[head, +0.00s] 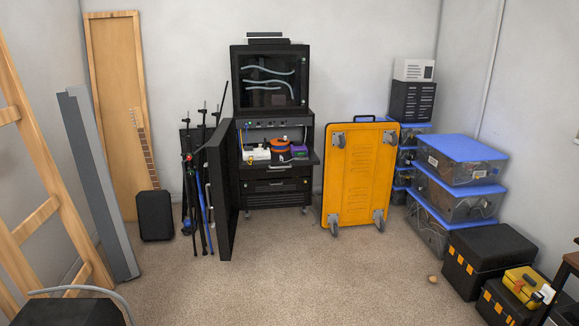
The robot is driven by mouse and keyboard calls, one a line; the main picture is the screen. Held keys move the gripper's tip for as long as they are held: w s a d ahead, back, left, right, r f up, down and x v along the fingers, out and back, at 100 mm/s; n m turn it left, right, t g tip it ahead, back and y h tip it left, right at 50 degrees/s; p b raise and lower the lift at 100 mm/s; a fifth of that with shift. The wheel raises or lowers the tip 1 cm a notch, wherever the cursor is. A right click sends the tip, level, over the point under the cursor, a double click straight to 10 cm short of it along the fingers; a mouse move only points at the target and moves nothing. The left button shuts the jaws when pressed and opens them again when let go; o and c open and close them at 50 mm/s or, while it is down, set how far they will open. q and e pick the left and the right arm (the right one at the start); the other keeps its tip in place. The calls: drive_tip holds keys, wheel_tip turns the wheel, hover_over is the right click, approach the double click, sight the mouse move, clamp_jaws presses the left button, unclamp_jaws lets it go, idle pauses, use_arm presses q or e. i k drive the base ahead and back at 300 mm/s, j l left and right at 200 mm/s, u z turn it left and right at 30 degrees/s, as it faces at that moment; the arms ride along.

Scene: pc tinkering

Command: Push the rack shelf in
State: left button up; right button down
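A black rack cabinet (277,206) stands against the back wall. Its shelf (312,160) sticks out from the front at about mid-height, above the drawers. On the shelf are a white item (258,154), an orange and blue round item (280,146) and a purple item (299,151). The cabinet's black door (222,195) stands open on the left side, swung toward me. Neither of my grippers shows in the head view.
A yellow wheeled cart (360,178) stands upright right of the rack. Tripods and stands (193,180) lean left of the door. Blue-lidded bins (460,160) and black cases (490,255) line the right wall. The carpet (290,270) ahead is mostly clear.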

sight(312, 159)
drive_tip(key=i, duration=1.4)
drive_tip(key=i+l+u, duration=0.1)
drive_tip(key=i, duration=1.3)
drive_tip(key=i+l+u, duration=0.15)
drive_tip(key=i+u, duration=0.15)
drive_tip(key=i, duration=0.2)
drive_tip(key=i+l+u, duration=0.25)
drive_tip(key=i, duration=0.3)
